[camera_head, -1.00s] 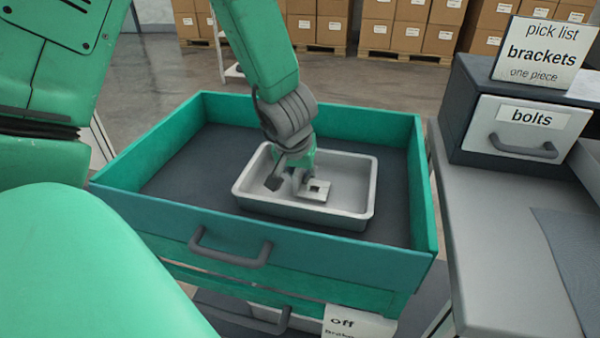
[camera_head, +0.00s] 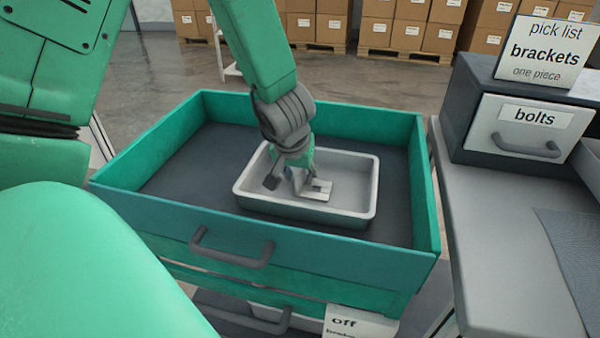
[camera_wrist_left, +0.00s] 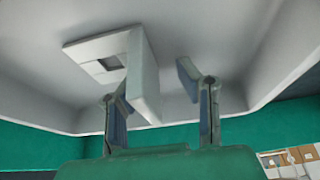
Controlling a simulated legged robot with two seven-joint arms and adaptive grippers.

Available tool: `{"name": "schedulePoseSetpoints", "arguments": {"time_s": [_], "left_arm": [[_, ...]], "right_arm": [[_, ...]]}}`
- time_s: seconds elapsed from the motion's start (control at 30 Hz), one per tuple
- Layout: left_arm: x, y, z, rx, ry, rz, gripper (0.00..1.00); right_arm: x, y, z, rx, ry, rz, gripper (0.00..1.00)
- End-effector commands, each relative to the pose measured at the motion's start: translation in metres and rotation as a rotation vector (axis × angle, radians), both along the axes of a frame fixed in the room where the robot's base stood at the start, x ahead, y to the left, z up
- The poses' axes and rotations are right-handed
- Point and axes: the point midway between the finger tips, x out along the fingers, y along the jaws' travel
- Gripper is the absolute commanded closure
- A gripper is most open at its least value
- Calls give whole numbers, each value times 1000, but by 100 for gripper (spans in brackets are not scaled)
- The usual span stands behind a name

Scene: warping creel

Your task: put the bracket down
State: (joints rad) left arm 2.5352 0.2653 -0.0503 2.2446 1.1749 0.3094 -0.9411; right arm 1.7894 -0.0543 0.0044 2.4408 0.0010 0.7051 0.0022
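The bracket (camera_head: 318,190) is a pale grey angled piece with a square hole in its flat plate. It is inside the light grey tray (camera_head: 366,195) in the pulled-out green drawer. In the left wrist view the bracket (camera_wrist_left: 146,80) has its flat plate at the tray floor and its other plate standing between my fingers. My left gripper (camera_head: 286,184) is low inside the tray. In the left wrist view my left gripper (camera_wrist_left: 160,92) is open, with one finger close beside the bracket and the other clearly apart. Whether the near finger touches is unclear. My right gripper is not in view.
The green drawer (camera_head: 427,190) has raised walls around the tray and a front handle (camera_head: 230,250). A grey bench (camera_head: 500,240) on the right holds a bolts drawer unit (camera_head: 520,130) and a pick list sign (camera_head: 540,53). Boxes on pallets stand behind.

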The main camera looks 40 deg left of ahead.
Motion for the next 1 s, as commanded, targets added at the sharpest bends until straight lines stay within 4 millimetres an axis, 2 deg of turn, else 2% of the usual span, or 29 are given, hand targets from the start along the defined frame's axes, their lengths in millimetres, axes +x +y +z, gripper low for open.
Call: {"name": "schedulePoseSetpoints", "arguments": {"time_s": [0.17, 0.4, 0.6, 0.77, 1.0], "left_arm": [[-6, -3, 25, 3, -3, -1, 70], [-23, -14, 77, 5, -3, -2, 70], [-34, -19, 106, 3, -2, -1, 70], [-39, -21, 114, 0, -1, 1, 70], [-40, -22, 114, 0, -1, 1, 70]], "right_arm": [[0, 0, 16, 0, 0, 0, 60], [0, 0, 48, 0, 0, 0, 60], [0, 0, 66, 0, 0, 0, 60], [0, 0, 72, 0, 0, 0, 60], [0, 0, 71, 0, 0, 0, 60]]}}
